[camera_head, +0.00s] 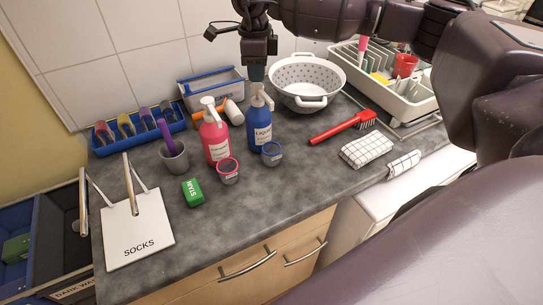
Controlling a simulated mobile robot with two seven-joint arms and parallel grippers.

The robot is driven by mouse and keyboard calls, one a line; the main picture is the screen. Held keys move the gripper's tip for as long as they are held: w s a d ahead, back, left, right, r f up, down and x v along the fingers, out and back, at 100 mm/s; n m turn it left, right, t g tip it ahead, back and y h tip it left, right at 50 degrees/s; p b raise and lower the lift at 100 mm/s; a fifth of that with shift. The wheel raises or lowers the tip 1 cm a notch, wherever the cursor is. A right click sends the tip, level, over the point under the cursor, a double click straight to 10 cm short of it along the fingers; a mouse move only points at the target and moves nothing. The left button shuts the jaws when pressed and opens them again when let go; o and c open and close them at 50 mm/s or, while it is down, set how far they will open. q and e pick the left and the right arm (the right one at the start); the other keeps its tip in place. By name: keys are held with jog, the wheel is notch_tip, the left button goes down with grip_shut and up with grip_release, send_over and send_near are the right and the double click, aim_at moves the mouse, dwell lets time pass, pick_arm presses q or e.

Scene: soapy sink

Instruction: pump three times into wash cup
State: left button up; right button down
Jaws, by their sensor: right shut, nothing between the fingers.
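A blue pump bottle (260,130), whose label starts with "Liqui", stands upright on the grey counter. My right gripper (257,76) is shut and points down right over this bottle's pump head. I cannot tell whether its fingertips touch the head. A pink-red pump bottle (216,146) with a white pump stands to its left. A small grey cup with a blue rim (272,158) is in front of the blue bottle. A similar cup with a red rim (228,177) is in front of the pink-red bottle. No label says which is the wash cup. My left gripper is out of view.
A white colander (306,102) and a dish rack (409,107) stand at the back right. A red brush (337,128) and checked cloth (367,151) lie on the right. A grey tumbler (174,162), green block (193,192) and socks sign (138,243) are left. The front counter is clear.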

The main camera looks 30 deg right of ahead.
aim_at(257, 86)
jog(key=shift+f+b, duration=0.4)
jog(key=shift+f, duration=0.6)
jog(key=shift+f+b, duration=0.45)
jog(key=shift+f, duration=0.2)
jog(key=shift+r, duration=0.2)
jog(key=shift+r+p, duration=0.4)
jog(key=shift+r, duration=0.2)
jog(key=shift+r+p, duration=0.6)
jog(key=shift+r, duration=0.75)
